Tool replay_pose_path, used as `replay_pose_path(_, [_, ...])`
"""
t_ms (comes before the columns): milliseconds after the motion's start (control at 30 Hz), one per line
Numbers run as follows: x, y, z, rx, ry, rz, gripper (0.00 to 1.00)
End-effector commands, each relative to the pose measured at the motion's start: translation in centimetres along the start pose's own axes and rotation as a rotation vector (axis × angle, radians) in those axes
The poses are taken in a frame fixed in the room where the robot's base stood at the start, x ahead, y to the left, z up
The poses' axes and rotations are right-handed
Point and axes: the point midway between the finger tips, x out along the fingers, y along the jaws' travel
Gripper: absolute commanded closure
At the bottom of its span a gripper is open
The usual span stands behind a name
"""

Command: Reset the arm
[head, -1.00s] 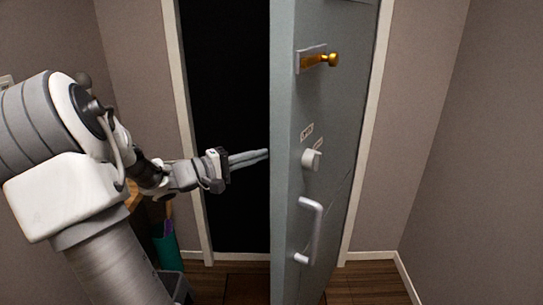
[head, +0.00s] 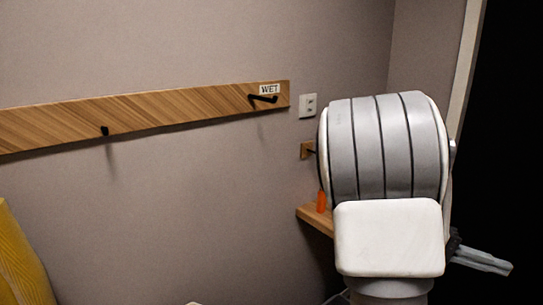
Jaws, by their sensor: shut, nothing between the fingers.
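My gripper (head: 484,262) shows at the lower right of the head view. It sticks out to the right from behind my own arm, with its fingers together and nothing between them. The rest of the forearm and wrist is hidden behind the large grey and white arm links. The fingers stand in front of a dark doorway (head: 510,130) and touch nothing that I can see.
A wooden rail (head: 180,112) with black hooks and a "WET" label (head: 269,89) runs along the left wall. A wall switch (head: 308,105) is beside it. A wooden shelf (head: 316,218) with an orange object (head: 321,201) is partly behind my arm. Something yellow (head: 18,260) stands lower left.

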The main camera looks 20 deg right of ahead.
Motion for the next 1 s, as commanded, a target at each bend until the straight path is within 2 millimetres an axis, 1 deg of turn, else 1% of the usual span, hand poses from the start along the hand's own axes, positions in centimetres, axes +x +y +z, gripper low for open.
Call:
replay_pose_path(33, [-0.6, -0.5, 0.8, -0.003, 0.003, -0.073, 1.0])
replay_pose_path(167, [-2.8, -2.4, 2.6, -0.031, 0.024, -0.277, 1.0])
replay_pose_path(267, [-5.0, -3.6, 4.0, -0.054, 0.056, -0.427, 1.0])
replay_pose_path(400, [-8.4, -5.0, 5.9, -0.085, 0.123, -0.629, 1.0])
replay_pose_path(500, [-11.2, -5.6, 7.3, -0.107, 0.185, -0.762, 1.0])
replay_pose_path(733, [-17.8, -5.8, 10.7, -0.149, 0.365, -1.042, 1.0])
replay_pose_path(1000, [-25.2, -4.5, 15.4, -0.181, 0.627, -1.306, 1.0])
